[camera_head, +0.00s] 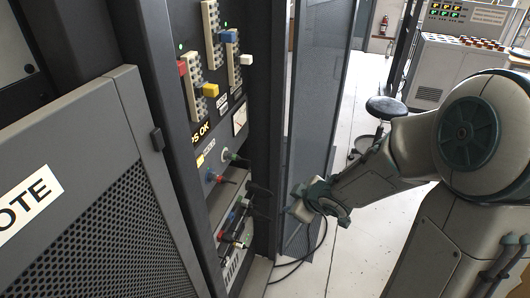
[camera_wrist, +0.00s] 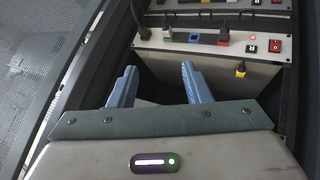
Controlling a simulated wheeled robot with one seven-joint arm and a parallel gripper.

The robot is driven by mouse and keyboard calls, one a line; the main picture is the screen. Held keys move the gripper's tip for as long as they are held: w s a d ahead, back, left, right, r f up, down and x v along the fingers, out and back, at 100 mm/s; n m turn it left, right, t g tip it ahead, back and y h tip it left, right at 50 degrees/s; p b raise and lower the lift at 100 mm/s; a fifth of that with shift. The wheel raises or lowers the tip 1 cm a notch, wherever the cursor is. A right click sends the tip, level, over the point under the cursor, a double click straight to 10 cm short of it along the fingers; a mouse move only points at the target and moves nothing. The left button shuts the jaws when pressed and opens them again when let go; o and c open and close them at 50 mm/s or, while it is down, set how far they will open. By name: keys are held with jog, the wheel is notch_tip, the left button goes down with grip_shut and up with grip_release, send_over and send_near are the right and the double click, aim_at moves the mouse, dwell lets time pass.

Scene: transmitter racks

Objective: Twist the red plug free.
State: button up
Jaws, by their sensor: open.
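Several coloured plugs or connectors sit in the lower part of the rack in the head view. A small red piece (camera_head: 220,236) shows low on the lower unit, but I cannot tell for sure that it is the red plug. In the wrist view a small red piece (camera_wrist: 224,42) sits beside a blue one on a light grey panel, with a black plug and cable above it. My gripper (camera_head: 287,210) is in front of the rack, to the right of the plugs and apart from them. In the wrist view its two pale blue fingers (camera_wrist: 156,86) stand apart with nothing between them.
The rack (camera_head: 240,100) carries sliders with red, yellow, blue and white knobs above. A mesh door (camera_head: 318,90) stands open to the right. A black cable lies on the floor below. A stool (camera_head: 385,108) stands behind my arm. A yellow plug (camera_wrist: 240,69) hangs below the panel.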

jog(key=a+r+n+y+p, duration=0.2)
jog(key=a+r+n+y, duration=0.1)
jog(key=a+r+y, duration=0.2)
jog(key=n+y, duration=0.2)
jog(key=y, duration=0.1)
send_near(221, 182)
jog(key=shift+g, duration=0.4)
jog(key=x, duration=0.3)
jog(key=b+x, duration=0.1)
jog(key=x, duration=0.2)
jog(key=w+r+b+x, duration=0.1)
jog(key=x, duration=0.2)
jog(key=shift+w, duration=0.15)
grip_shut()
jog(key=shift+f, duration=0.1)
jog(key=shift+f+n+t+b, duration=0.1)
jog(key=shift+n+t+b, duration=0.45)
jog(key=shift+b, duration=1.6)
jog(key=shift+a+n+t+b, duration=0.15)
jog(key=shift+n+t+b, duration=0.65)
jog(key=shift+b, duration=2)
jog(key=shift+s+f+n+t+b, duration=0.2)
jog(key=shift+n+b, duration=0.4)
jog(key=shift+b, duration=0.95)
jog(key=shift+s+n+t+b, duration=0.1)
jog(key=shift+n+t+b, duration=0.3)
jog(key=shift+b, duration=1.15)
